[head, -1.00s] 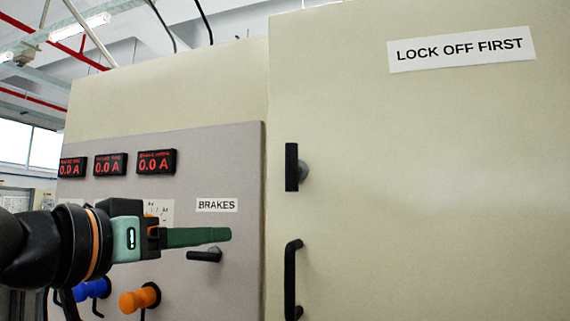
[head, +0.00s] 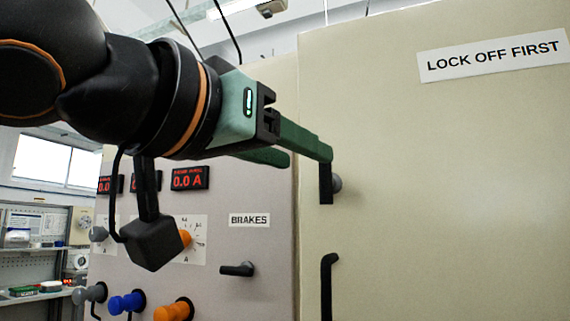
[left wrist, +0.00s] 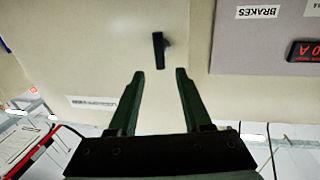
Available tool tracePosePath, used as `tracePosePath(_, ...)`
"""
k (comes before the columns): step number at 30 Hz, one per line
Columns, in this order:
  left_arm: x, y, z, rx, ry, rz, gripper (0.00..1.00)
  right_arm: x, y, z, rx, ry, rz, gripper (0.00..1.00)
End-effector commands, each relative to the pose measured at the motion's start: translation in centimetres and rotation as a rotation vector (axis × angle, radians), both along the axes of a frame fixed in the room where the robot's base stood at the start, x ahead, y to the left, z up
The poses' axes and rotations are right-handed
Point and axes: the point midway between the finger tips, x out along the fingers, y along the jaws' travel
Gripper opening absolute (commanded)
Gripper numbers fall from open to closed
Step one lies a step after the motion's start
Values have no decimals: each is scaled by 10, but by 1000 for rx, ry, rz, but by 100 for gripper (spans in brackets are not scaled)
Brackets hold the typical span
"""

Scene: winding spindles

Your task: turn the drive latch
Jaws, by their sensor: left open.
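The drive latch is most likely the black upright bar handle (head: 326,186) on a grey pivot, on the cream cabinet door (head: 450,200). My left gripper (head: 306,156) is open, its green fingers reaching toward the latch from the left. In the head view one finger covers the latch's top end. In the left wrist view the latch (left wrist: 158,48) stands upright just beyond the fingertips (left wrist: 159,74), in line with the gap between them. I cannot tell whether a finger touches it. My right gripper is not in view.
A fixed black pull handle (head: 328,285) is below the latch. To the left, the grey panel (head: 270,215) carries a black BRAKES lever (head: 238,269), an orange knob (head: 174,310), a blue knob (head: 127,302) and red displays (head: 190,177). A "LOCK OFF FIRST" sign (head: 492,56) is on the door.

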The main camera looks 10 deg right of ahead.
Motion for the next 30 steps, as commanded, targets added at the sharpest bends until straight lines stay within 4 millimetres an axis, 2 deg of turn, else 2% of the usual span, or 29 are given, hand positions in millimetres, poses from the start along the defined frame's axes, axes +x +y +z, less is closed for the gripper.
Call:
tracePosePath(3, 17, -17, 2, 1, 3, 0, 49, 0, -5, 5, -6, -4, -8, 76)
tracePosePath(9, 35, -35, 1, 1, 1, 0, 49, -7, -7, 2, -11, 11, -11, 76)
tracePosePath(21, 41, -41, -1, 0, 0, 0, 49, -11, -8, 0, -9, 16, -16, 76)
tracePosePath(30, 41, -41, 0, 0, 0, -1, 16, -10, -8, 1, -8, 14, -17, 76)
